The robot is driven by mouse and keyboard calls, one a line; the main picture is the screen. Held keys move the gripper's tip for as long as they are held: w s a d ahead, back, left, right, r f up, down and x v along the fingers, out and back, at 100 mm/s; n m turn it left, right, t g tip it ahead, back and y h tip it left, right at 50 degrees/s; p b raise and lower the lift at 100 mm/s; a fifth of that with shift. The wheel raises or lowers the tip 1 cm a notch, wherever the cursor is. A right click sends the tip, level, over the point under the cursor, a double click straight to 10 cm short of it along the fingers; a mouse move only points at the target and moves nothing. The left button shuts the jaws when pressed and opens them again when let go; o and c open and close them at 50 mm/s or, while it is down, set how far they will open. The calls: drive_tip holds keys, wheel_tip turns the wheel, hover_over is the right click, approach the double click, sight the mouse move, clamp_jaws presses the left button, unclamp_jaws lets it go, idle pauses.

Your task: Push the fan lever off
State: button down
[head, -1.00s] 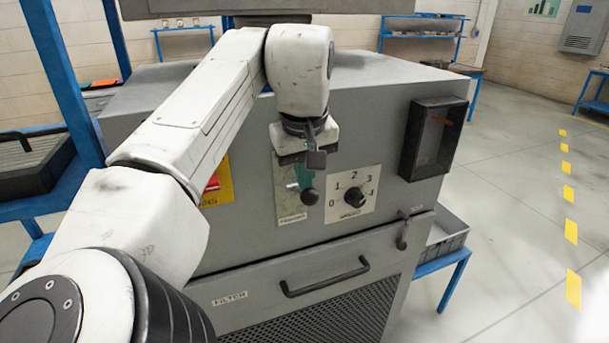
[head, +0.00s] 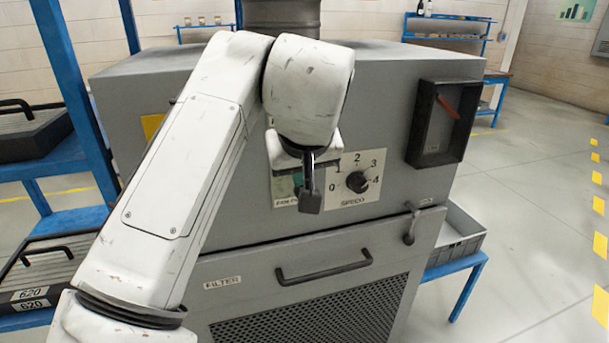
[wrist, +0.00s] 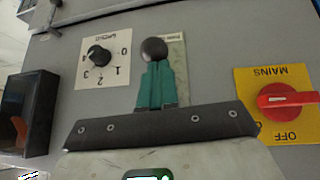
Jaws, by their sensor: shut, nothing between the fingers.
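The fan lever's black ball knob (wrist: 154,50) stands before a pale plate (wrist: 177,60) in the wrist view, which shows the panel upside down. My gripper (wrist: 155,66) has its teal fingers together, with nothing between them. Their tips appear right at the ball; I cannot tell whether they touch it. In the head view my gripper (head: 298,181) is in front of the lever plate (head: 285,201), and the knob is hidden behind the dark part at my wrist. The lever's shaft is hidden by the fingers.
The speed dial (head: 357,182) is close to the right of the lever plate. A dark framed box (head: 438,123) is farther right. The red mains switch (wrist: 286,101) on yellow is on the other side. A filter drawer handle (head: 323,268) sticks out below.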

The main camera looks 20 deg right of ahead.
wheel_tip(320, 180, down, 7)
drive_tip(key=t+b, duration=0.6)
drive_tip(key=b, duration=0.5)
drive_tip(key=shift+s+b, duration=0.4)
drive_tip(key=shift+s, duration=0.05)
drive_tip(key=shift+t, duration=0.3)
drive_tip(key=shift+r, duration=0.1)
